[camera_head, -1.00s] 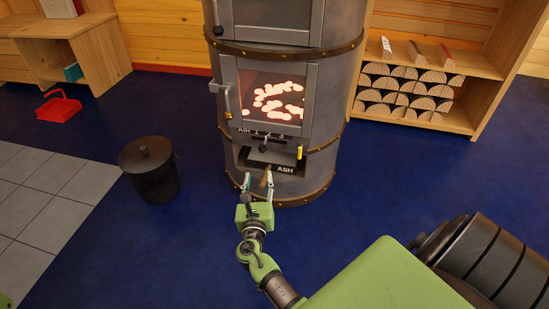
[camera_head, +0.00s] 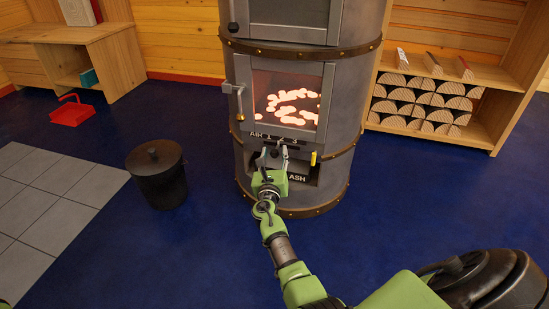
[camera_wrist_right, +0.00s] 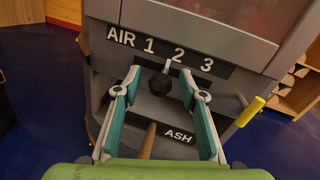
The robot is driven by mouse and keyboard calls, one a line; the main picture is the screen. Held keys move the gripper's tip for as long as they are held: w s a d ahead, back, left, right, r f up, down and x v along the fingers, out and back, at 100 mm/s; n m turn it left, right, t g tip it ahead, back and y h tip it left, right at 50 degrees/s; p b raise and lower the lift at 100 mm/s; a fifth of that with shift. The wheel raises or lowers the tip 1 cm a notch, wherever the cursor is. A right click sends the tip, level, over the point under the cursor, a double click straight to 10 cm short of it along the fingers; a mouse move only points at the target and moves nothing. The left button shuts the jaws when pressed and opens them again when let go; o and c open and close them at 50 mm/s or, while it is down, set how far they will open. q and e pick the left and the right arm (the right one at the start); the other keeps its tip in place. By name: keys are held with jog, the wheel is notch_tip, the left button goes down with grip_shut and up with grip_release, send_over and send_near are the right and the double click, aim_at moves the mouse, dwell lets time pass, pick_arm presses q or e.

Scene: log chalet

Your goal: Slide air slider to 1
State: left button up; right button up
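The air slider is a black knob (camera_wrist_right: 159,84) with a pale pointer, on the stove front below the AIR 1 2 3 label (camera_wrist_right: 165,50). The pointer stands between 1 and 2, nearer the 2. In the head view the knob (camera_head: 275,149) is small and partly behind my gripper. My right gripper (camera_head: 273,157) is open in front of the stove. In the right wrist view its two teal-lined fingers (camera_wrist_right: 160,76) are apart, one on each side of the knob. I cannot tell whether they touch it. My left gripper is not in view.
The stove (camera_head: 243,155) has a glowing window above and an ash opening with a wooden handle (camera_wrist_right: 147,140) below. A yellow handle (camera_wrist_right: 249,111) sticks out at right. A black lidded bucket (camera_head: 158,180) stands left, and a log shelf (camera_head: 490,80) stands right.

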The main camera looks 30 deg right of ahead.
jog(key=shift+w+d, duration=0.2)
